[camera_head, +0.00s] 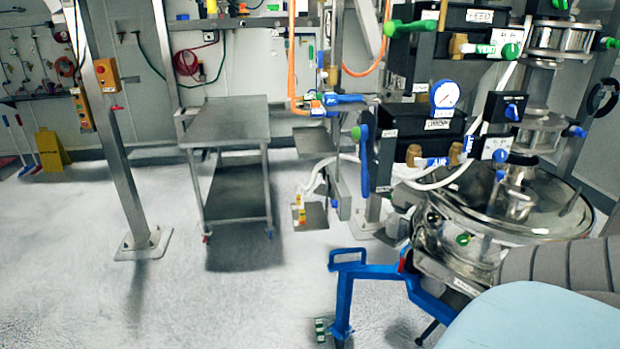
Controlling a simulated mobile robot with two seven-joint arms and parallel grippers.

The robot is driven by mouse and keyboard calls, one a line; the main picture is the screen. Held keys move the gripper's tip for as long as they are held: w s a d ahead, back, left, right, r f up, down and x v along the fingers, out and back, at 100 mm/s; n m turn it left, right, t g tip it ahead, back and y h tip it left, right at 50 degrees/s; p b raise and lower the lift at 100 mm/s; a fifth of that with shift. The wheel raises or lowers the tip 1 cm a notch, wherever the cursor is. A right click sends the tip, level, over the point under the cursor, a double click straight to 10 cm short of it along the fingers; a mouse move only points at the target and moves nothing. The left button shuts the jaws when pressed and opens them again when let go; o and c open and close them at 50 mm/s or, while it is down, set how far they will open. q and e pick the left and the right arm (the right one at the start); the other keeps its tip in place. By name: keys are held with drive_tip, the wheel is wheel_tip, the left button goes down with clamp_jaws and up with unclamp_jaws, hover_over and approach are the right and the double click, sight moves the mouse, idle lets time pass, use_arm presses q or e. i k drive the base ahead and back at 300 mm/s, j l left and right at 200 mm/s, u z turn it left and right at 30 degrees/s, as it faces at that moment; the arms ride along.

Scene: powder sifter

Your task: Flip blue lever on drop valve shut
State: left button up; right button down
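Several blue handles show, and I cannot tell which one is the drop valve's lever. A long blue handle (365,152) hangs upright at the left side of the black boxes. A horizontal blue lever (342,98) sits on the small fitting at the orange hose's lower end. A blue knob (577,131) is on the right side of the steel column above the sifter (465,235). A blue switch (512,110) is on a black box in front of that column. Neither of my grippers is in view.
A blue wheeled frame (375,272) stands at the sifter's front left. A steel cart (228,125) and a steel post (125,165) stand to the left. The pale floor (75,260) at the left front is clear.

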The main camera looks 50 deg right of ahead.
sight(360, 133)
drive_tip(key=i+z, duration=0.25)
drive_tip(key=i, duration=0.25)
drive_tip(key=i+j+z, duration=0.25)
drive_tip(key=i, duration=0.2)
drive_tip(key=i+j+z, duration=0.25)
drive_tip(key=i, duration=0.2)
drive_tip(key=i+j+z, duration=0.1)
drive_tip(key=i+z, duration=0.2)
drive_tip(key=z, duration=0.15)
drive_tip(key=i+j+z, duration=0.2)
drive_tip(key=z, duration=0.2)
drive_tip(key=i+j+z, duration=0.6)
drive_tip(key=z, duration=0.25)
drive_tip(key=i+j+z, duration=0.15)
drive_tip(key=j+z, duration=0.3)
drive_tip(key=i+j+z, duration=0.1)
drive_tip(key=j+z, duration=0.3)
drive_tip(key=j, duration=0.6)
